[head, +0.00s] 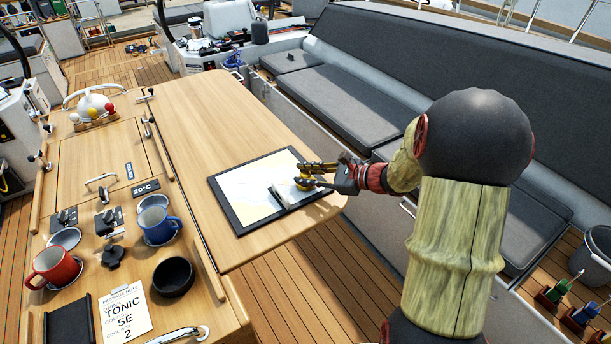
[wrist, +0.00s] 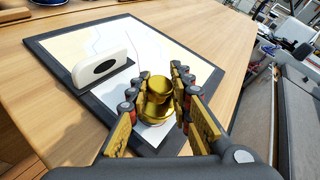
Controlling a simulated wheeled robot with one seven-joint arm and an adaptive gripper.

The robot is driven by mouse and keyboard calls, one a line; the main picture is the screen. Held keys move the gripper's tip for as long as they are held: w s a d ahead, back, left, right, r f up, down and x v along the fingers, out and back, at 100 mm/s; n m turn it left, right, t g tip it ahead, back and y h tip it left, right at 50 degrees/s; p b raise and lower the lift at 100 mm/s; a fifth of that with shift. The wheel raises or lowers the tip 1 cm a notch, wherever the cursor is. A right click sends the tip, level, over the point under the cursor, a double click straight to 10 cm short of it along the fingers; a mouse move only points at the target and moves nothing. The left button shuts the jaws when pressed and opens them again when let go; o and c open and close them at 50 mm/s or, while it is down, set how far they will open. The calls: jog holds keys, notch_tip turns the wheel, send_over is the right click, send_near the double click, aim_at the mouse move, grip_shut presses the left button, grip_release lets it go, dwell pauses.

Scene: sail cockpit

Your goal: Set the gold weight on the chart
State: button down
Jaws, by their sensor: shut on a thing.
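The gold weight (wrist: 157,100) is a round brass piece with a knob on top, upright between my gripper's fingers in the wrist view. My gripper (wrist: 155,95) is shut on it. In the head view my gripper (head: 305,178) is over the right part of the chart (head: 240,199), a pale sheet in a dark frame lying on the wooden table. The chart also shows in the wrist view (wrist: 185,52). The weight is over the chart's near part. I cannot tell whether its base touches the sheet.
A white block with a dark oval (wrist: 102,68) stands on the chart, left of the weight. The wooden table (head: 215,115) is clear beyond the chart. Mugs, red (head: 53,267) and blue (head: 158,226), and a black bowl (head: 173,276) stand on the left. A grey bench (head: 350,95) runs along the right.

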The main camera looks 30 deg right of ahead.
jog(key=shift+f, duration=0.15)
jog(key=c, duration=1.6)
grip_release()
